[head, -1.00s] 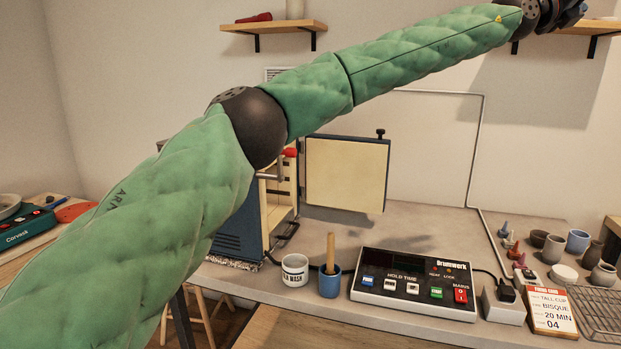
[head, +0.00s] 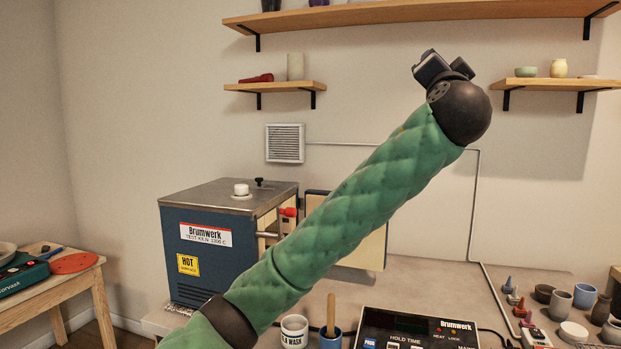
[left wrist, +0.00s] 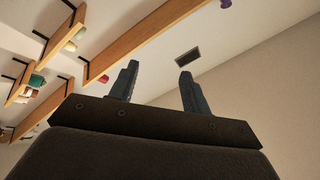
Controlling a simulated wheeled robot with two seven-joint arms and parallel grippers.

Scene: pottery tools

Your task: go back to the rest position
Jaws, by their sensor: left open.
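My left arm, in a green padded sleeve, rises across the middle of the head view from the bottom left. Its wrist end is raised in front of the wall, below the long shelf. In the left wrist view my left gripper (left wrist: 158,88) is open, with its two dark fingers apart and nothing between them. It points toward the wall and ceiling, clear of any object. My right gripper is not in either view.
A blue kiln (head: 215,245) with its door open stands behind my arm. A control box (head: 415,330), a white mug (head: 294,331) and a blue cup (head: 331,340) are on the bench. Wall shelves (head: 420,14) hang above. A side table (head: 60,290) stands left.

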